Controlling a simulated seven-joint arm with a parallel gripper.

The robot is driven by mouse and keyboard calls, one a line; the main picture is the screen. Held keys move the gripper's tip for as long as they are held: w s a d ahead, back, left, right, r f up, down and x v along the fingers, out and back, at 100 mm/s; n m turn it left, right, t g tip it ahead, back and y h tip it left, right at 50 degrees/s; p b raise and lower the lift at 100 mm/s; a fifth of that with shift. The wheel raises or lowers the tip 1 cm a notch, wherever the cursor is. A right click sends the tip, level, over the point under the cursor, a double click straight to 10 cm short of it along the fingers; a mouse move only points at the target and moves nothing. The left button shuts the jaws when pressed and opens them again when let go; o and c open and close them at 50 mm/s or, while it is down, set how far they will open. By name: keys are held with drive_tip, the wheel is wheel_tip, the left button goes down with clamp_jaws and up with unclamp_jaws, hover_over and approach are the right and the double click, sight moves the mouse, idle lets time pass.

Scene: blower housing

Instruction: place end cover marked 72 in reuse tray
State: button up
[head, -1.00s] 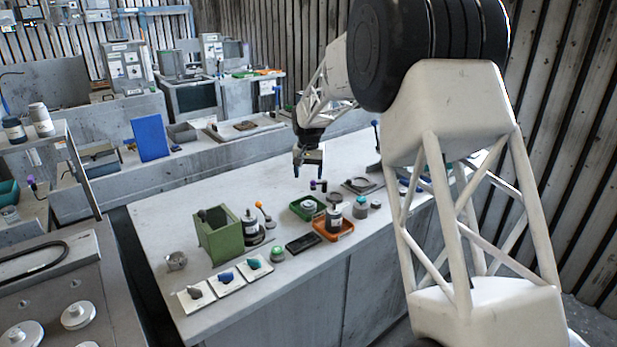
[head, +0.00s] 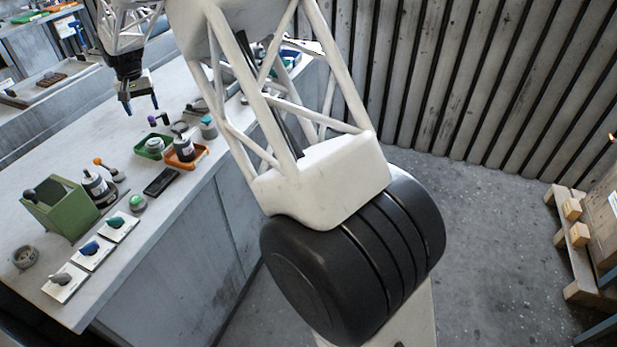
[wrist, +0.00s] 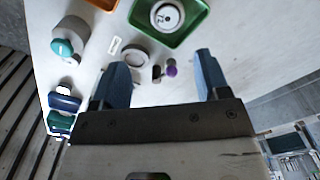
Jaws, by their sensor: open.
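In the wrist view, a pale round cover (wrist: 167,15) with a dark mark lies in a green tray (wrist: 190,32); the mark looks like 72 but is small and not certain. The green tray also shows in the head view (head: 140,152), with the cover (head: 155,145) inside. My gripper (head: 141,104) is open and empty above the bench, behind the green tray. In the wrist view, my spread fingers (wrist: 160,65) have a purple-tipped part (wrist: 171,71) and a grey ring (wrist: 133,57) below and between them. I cannot read which tray is for reuse.
An orange tray (head: 201,160) holding a dark bottle (head: 184,148) stands beside the green tray. A teal-capped pot (head: 208,128) stands right of the trays.

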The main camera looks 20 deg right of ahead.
drive_tip(key=s+d+r, duration=0.5)
drive_tip(key=s+d, duration=0.2)
drive_tip(key=s, duration=0.2)
drive_tip(key=s+d+r+t, duration=0.1)
drive_tip(key=s+d+r, duration=0.45)
drive_tip(key=s, duration=0.35)
drive_tip(key=s+d+r, duration=0.4)
drive_tip(key=s+d, duration=0.3)
drive_tip(key=s, duration=0.2)
drive_tip(key=s+d+f, duration=0.2)
drive_tip(key=s+d, duration=0.1)
drive_tip(key=s, duration=0.7)
drive_tip(key=s+d+f+t, duration=0.1)
drive_tip(key=s+d, duration=0.2)
drive_tip(key=s, duration=0.8)
drive_tip(key=s+d+f, duration=0.2)
drive_tip(key=s+d, duration=0.2)
drive_tip(key=s, duration=0.6)
drive_tip(key=shift+s+f+t, duration=0.2)
drive_tip(key=shift+f+t, duration=0.1)
drive_tip(key=shift+f, duration=0.05)
